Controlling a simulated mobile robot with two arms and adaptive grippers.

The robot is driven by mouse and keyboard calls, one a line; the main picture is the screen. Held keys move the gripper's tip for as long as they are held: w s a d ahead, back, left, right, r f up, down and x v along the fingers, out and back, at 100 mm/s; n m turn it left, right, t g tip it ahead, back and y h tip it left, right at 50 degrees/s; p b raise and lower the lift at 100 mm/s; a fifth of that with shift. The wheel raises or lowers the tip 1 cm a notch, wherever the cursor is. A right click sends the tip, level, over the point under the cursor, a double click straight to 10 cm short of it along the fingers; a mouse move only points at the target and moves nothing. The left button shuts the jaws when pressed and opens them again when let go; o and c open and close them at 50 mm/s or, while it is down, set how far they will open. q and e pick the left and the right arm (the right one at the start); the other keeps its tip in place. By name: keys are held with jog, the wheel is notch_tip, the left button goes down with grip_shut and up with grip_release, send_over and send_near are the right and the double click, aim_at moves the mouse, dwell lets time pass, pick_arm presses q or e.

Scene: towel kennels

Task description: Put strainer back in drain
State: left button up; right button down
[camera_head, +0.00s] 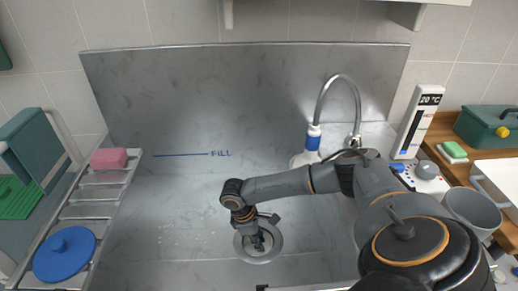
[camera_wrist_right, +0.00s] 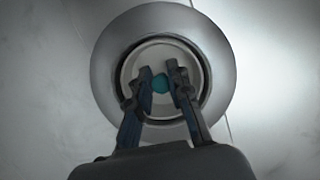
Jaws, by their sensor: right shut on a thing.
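The drain (camera_head: 258,257) is a round metal ring in the floor of the grey sink, and it fills the upper middle of the right wrist view (camera_wrist_right: 105,65). The strainer (camera_wrist_right: 135,65) shows there as a pale disc with a teal knob (camera_wrist_right: 160,83), inside the drain ring as seen from above. My right gripper (camera_wrist_right: 160,82) is shut on the strainer by its knob. In the head view my right gripper (camera_head: 258,242) points down over the drain and hides most of the strainer. Whether the strainer is seated or slightly above the drain, I cannot tell. My left gripper is not in view.
A metal rack (camera_head: 82,212) on the left holds a pink sponge (camera_head: 109,158) and a blue lid (camera_head: 65,253). A grey cup (camera_head: 472,208) is at right. The sink floor left of the drain is clear.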

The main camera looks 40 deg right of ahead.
jog(key=c, duration=1.2)
grip_release()
jog(key=shift+o, duration=0.2)
jog(key=v, duration=1.2)
